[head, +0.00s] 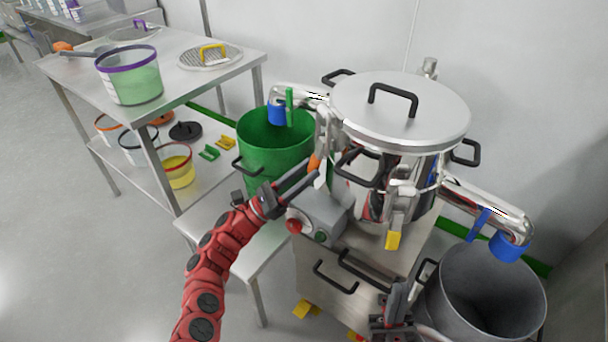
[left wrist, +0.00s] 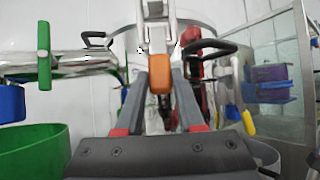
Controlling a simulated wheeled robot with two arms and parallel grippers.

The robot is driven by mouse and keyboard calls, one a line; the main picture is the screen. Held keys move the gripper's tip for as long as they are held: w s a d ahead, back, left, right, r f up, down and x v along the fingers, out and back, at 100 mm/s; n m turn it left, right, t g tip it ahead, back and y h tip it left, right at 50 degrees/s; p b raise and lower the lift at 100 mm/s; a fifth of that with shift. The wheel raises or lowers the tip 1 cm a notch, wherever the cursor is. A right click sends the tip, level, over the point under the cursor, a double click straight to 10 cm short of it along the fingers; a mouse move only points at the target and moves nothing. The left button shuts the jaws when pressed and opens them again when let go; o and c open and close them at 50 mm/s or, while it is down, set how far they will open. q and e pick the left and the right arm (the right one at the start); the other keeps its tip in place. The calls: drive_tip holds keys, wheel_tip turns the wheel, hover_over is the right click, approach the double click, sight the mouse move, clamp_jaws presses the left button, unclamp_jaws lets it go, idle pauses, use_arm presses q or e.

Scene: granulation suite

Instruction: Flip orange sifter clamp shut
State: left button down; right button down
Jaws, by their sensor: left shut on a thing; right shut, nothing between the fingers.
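The sifter (head: 385,135) is a round steel drum with a black-handled lid, standing on a steel cabinet. The orange sifter clamp (head: 314,162) is on its left side, partly hidden in the head view by my left gripper. In the left wrist view the clamp's orange tip (left wrist: 160,78) points down from a metal lever, between my fingers. My left gripper (head: 313,176) is shut on this orange tip; its fingers also show in the left wrist view (left wrist: 160,92). My right gripper (head: 396,298) is shut and empty, low in front of the cabinet's right side.
A yellow-tipped clamp (head: 393,240) hangs on the sifter's front. A green bin (head: 262,150) stands under the left spout and a grey bin (head: 432,310) under the right one. A control box (head: 322,215) with a red button is below my left gripper. A steel table (head: 185,85) stands at left.

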use_arm(q)
drive_tip(key=c, duration=0.5)
unclamp_jaws()
drive_tip(key=shift+d, duration=0.2)
drive_tip(key=shift+a, duration=0.1)
drive_tip(key=shift+a+f, duration=0.1)
drive_tip(key=shift+a, duration=0.1)
drive_tip(key=v, duration=1.7)
drive_tip(key=shift+f, duration=0.1)
